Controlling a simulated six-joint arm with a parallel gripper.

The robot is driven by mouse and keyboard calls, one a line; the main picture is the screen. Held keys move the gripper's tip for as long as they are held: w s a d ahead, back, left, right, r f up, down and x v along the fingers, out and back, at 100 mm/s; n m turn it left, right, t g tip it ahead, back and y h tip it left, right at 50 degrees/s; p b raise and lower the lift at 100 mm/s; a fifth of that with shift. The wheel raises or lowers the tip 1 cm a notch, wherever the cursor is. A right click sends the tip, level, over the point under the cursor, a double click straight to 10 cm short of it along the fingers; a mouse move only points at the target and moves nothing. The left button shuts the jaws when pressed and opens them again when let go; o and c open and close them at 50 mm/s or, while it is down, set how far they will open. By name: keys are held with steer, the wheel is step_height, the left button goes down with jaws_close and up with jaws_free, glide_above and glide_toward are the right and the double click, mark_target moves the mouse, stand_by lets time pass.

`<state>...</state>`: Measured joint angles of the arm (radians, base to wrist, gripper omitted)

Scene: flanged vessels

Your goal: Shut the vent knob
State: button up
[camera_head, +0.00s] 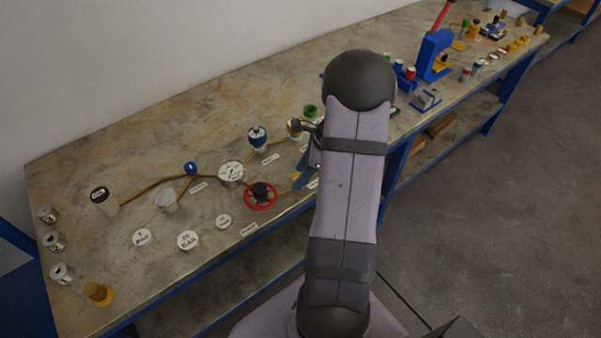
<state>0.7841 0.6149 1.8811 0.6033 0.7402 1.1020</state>
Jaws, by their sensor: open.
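Several valves and fittings sit on the bench along a brass pipe line, with small labels too small to read, so I cannot tell which is the vent knob. A smaller blue knob (191,168) is further left. A red handwheel (260,196) with a dark hub lies in front. A brass-coloured fitting (294,126) is right of the middle. My gripper (307,127) is open and mostly hidden behind my arm, close beside the brass fitting; contact cannot be told.
A round white gauge (231,172) sits between the knobs. A blue lever (300,177) is partly behind my arm. A green ring (310,110) lies behind. White discs (187,240) and metal cans (55,240) stand at the left. A blue press (434,54) stands further right.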

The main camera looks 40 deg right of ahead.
steer(key=shift+w+a+f, duration=0.1)
steer(key=shift+f, duration=0.15)
steer(key=c, duration=1.1)
steer(key=shift+o, duration=0.2)
